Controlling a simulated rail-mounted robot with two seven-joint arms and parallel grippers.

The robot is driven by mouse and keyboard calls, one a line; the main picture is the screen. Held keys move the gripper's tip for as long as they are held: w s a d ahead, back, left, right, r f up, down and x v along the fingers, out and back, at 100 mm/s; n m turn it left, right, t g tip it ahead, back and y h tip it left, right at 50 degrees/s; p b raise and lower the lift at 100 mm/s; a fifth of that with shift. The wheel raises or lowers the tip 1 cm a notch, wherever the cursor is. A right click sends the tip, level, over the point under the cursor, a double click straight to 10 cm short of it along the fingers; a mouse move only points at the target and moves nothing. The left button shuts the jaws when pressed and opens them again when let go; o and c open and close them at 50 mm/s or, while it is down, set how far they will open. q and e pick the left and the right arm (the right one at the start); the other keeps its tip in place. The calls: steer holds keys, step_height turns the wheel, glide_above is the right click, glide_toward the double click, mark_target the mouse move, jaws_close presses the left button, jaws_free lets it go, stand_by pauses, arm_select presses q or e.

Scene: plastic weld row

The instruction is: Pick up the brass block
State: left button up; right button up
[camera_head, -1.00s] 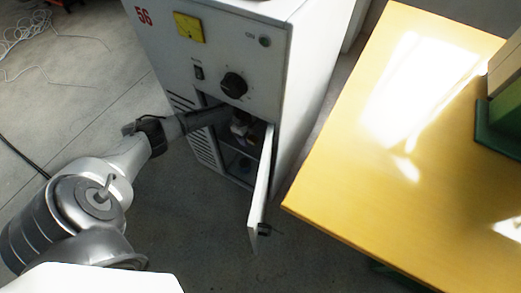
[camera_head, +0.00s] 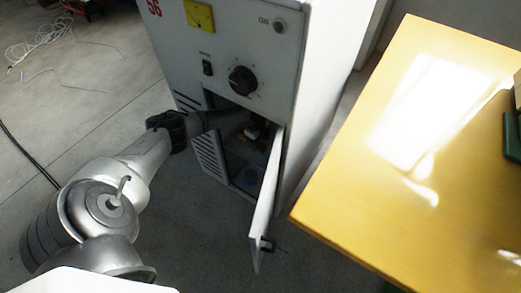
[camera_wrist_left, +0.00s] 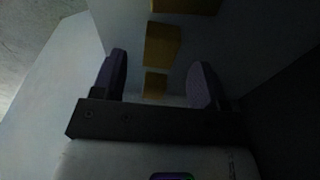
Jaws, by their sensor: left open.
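Several dull yellow-brown blocks show in the dim left wrist view; I cannot tell which is the brass block. One block (camera_wrist_left: 163,44) is ahead, between the lines of my fingers. A smaller yellow-brown patch (camera_wrist_left: 155,85) shows nearer, and another block (camera_wrist_left: 185,5) is cut off by the top edge. My left gripper (camera_wrist_left: 158,64) is open, its dark fingers on either side of these, with nothing visibly gripped. In the head view my left arm reaches into the open compartment of the grey cabinet (camera_head: 325,60); the gripper is mostly hidden in shadow there. My right gripper is not in view.
The cabinet door (camera_head: 264,205) stands open at the right of the compartment. A yellow table (camera_head: 390,190) is to the right, with a green object (camera_head: 511,135) at its edge. Cables (camera_head: 45,35) lie on the floor at far left.

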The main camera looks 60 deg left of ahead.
mark_target(260, 146)
arm_select(q)
steer(key=f, duration=0.2)
steer(key=f+b, duration=0.1)
steer(key=shift+w+d, duration=0.1)
steer(key=shift+d, duration=0.15)
steer(key=c, duration=1.2)
steer(key=shift+r, duration=0.1)
